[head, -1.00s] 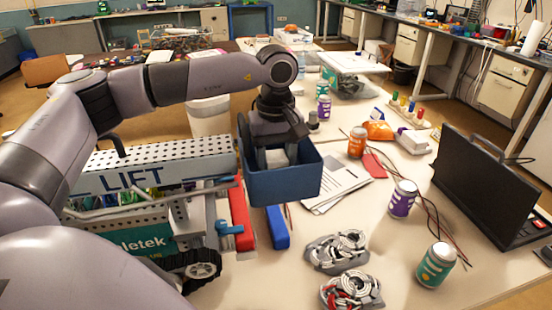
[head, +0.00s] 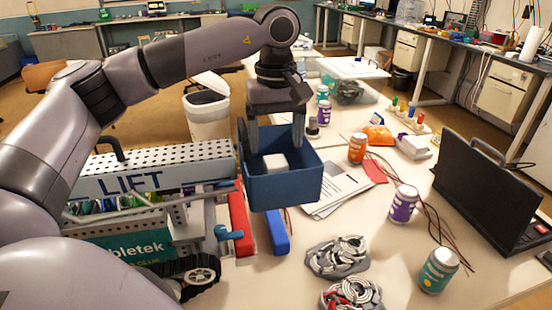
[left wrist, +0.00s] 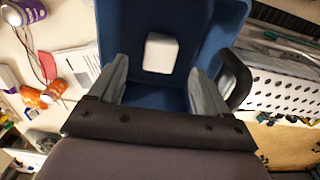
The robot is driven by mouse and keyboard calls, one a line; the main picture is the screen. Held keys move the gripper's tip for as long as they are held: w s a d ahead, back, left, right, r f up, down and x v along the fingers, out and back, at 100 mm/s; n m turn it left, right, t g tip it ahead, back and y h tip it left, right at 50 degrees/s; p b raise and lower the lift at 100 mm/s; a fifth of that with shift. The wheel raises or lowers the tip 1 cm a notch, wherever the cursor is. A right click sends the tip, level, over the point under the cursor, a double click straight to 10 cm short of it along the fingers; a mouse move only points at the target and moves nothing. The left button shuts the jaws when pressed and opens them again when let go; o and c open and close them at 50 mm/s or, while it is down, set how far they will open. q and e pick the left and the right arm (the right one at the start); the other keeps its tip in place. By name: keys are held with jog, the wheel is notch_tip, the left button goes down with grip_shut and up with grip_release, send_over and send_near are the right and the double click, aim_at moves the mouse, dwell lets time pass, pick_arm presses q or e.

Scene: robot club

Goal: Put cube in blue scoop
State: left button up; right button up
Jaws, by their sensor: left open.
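The blue scoop (head: 285,190) is a deep, open-topped box on the table, left of the papers, with a handle at its left side. The white cube (head: 274,163) lies inside it; the cube also shows in the left wrist view (left wrist: 160,53) against the blue scoop (left wrist: 218,22). My left gripper (head: 275,142) is over the scoop's opening, pointing down, with its fingers spread apart and nothing between them. In the left wrist view the fingers of my left gripper (left wrist: 158,75) are on either side of the cube, apart from it. My right gripper is not in view.
A perforated metal LIFT frame (head: 150,165) stands left of the scoop. Red (head: 240,225) and blue bars lie in front. Papers (head: 340,185), an orange can (head: 357,148), a purple can (head: 403,204) and a black laptop-like case (head: 487,190) are to the right.

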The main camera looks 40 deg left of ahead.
aim_at(276, 162)
pick_arm(q)
notch_tip(276, 162, up, 5)
jog(key=shift+r, duration=0.2)
jog(key=shift+f, duration=0.1)
dwell(0.5)
